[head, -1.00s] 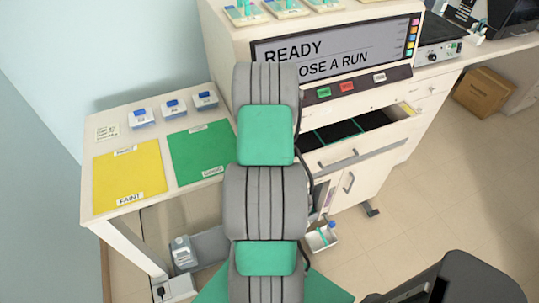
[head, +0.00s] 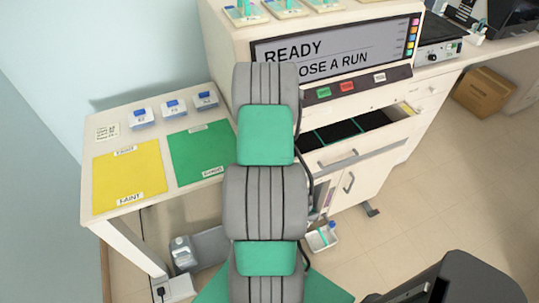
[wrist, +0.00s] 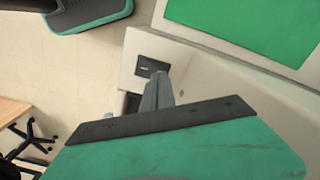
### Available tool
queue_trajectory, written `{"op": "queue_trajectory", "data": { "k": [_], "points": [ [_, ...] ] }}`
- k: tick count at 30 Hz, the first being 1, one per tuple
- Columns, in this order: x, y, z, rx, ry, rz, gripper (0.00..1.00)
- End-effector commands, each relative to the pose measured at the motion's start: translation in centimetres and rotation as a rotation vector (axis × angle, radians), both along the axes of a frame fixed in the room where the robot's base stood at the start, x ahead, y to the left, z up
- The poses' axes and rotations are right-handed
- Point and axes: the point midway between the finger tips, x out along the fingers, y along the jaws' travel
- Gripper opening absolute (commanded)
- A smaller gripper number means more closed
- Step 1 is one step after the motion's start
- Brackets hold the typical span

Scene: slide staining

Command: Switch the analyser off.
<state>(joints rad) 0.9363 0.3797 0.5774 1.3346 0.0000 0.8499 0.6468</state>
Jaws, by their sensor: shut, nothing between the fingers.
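The analyser (head: 225,32) stands at the back centre in the head view. Its lit screen (head: 390,43) reads READY above a line ending OSE A RUN, partly hidden by my arm. Below it a dark strip carries a green button (head: 323,92), a red button (head: 347,87) and a white button (head: 379,77). In the wrist view my gripper (wrist: 158,80) is shut and empty. Its tips are close to a small dark rectangular part (wrist: 148,66) on a pale panel (wrist: 185,62); I cannot tell whether they touch. My arm hides the gripper in the head view.
The side table holds a yellow mat (head: 130,175), a green mat (head: 200,150) and several blue-and-white blocks (head: 173,108). An open drawer (head: 355,160) juts out below the buttons. A cardboard box (head: 485,92) sits on the floor at right; open floor lies before it.

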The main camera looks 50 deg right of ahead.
Motion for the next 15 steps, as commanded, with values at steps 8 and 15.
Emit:
{"op": "queue_trajectory", "data": {
  "k": [8,15],
  "points": [
    [0.00,0.00,-0.06,0.000,0.000,0.000,0.00],
    [0.00,0.00,-0.43,0.000,0.000,0.000,0.00]
  ]
}}
